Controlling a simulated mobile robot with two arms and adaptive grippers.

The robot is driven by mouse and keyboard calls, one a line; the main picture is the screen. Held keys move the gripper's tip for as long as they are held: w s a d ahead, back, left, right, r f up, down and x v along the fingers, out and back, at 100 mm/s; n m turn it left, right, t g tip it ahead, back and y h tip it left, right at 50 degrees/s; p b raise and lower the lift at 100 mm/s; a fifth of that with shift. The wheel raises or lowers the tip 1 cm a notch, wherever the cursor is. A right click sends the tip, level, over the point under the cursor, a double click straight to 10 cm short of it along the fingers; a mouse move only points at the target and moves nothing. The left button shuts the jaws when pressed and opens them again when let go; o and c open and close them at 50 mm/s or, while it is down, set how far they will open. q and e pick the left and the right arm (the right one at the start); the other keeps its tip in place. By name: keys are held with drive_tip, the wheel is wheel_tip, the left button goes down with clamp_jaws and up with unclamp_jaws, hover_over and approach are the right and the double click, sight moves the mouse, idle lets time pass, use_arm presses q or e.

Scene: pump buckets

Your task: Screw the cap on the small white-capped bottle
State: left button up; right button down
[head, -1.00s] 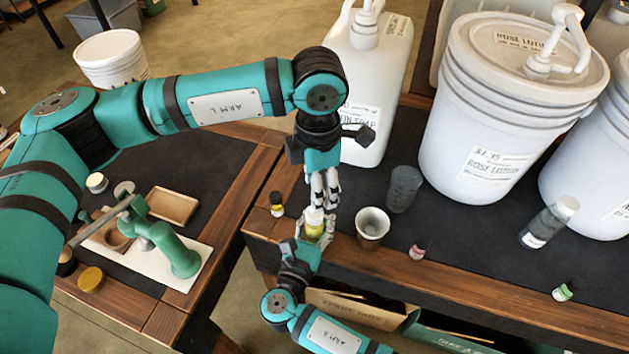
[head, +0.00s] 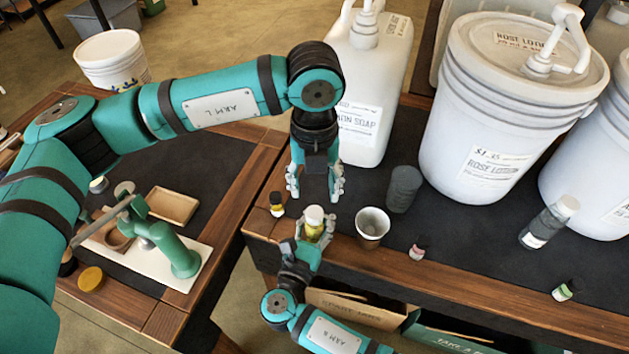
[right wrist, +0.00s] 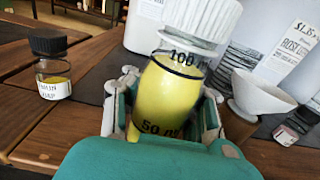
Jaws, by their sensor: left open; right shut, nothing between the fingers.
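The small bottle (head: 312,229) of yellow liquid has its white cap (head: 315,214) sitting on its mouth. In the right wrist view the bottle (right wrist: 167,95) looks tilted, with the ribbed white cap (right wrist: 200,18) on top, cut by the frame edge. My right gripper (head: 314,238) is shut at the bottle, with finger parts showing on both sides of it; the finger contact is hidden. My left gripper (head: 315,194) is open and empty just above the cap, fingers pointing down, apart from it. How tightly the cap sits cannot be told.
A dark-capped bottle (head: 277,204) stands left of the right gripper, and a cup (head: 372,226) stands right. A grey tumbler (head: 403,190), small bottles, a soap jug (head: 365,130) and large lotion buckets (head: 490,130) share the dark table. A gap separates the left table.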

sight(314, 212)
use_arm(q)
drive_tip(key=shift+f, duration=4)
clamp_jaws()
drive_tip(key=m, duration=0.4)
